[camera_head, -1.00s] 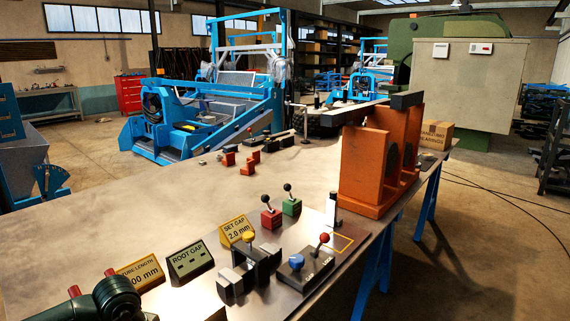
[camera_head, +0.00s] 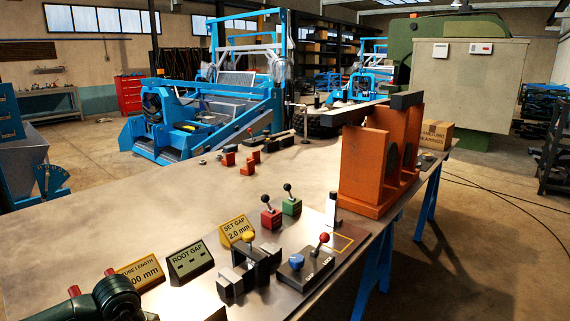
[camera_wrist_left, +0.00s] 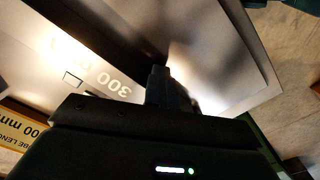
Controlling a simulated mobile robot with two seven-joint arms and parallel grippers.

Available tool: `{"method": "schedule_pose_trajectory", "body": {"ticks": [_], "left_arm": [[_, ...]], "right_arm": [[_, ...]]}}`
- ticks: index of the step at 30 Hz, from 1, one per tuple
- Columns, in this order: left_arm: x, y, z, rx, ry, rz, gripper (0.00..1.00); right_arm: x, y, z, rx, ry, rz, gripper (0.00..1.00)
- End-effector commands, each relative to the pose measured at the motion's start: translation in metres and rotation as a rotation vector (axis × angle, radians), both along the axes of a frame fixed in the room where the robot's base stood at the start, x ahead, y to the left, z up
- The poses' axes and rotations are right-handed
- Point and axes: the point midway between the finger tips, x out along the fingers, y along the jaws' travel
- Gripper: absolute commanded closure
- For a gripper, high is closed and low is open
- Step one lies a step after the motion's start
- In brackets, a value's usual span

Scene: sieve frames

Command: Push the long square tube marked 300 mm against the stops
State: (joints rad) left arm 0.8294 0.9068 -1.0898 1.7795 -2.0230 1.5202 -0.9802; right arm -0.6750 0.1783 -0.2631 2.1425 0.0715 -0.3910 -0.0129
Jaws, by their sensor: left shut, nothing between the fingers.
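In the left wrist view, a pale grey surface bears the upside-down marking 300 mm with a small outlined rectangle beside it. It looks like the long square tube (camera_wrist_left: 92,82), seen very close, but its ends are out of frame. My left gripper (camera_wrist_left: 163,75) shows as dark fingers, shut and empty, just right of the marking. I cannot tell whether the fingertips touch the tube. The stops cannot be made out.
Yellow tube-length sign (camera_head: 139,274), green root-gap sign (camera_head: 190,263) and yellow set-gap sign (camera_head: 237,231) stand on the steel table (camera_head: 130,215). A dark green rounded object (camera_head: 115,299) is at bottom left. An orange bracket (camera_head: 362,170) stands at right. The table's middle is clear.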

Motion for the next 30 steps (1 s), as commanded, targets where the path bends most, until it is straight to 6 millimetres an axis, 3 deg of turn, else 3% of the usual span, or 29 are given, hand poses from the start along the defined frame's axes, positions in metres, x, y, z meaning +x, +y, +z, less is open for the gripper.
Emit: {"method": "schedule_pose_trajectory", "body": {"ticks": [1,20,30], "left_arm": [[-0.005,0.001,-0.011,0.004,0.02,-0.001,1.0],[-0.011,-0.006,-0.01,0.006,0.019,-0.001,1.0],[-0.01,-0.005,0.015,0.007,0.016,0.0,1.0]], "right_arm": [[0.0,0.0,-0.002,0.001,0.0,-0.002,0.64],[0.001,0.0,-0.002,0.004,-0.002,-0.005,0.64],[0.0,-0.001,0.013,-0.003,-0.002,0.0,0.64]]}}
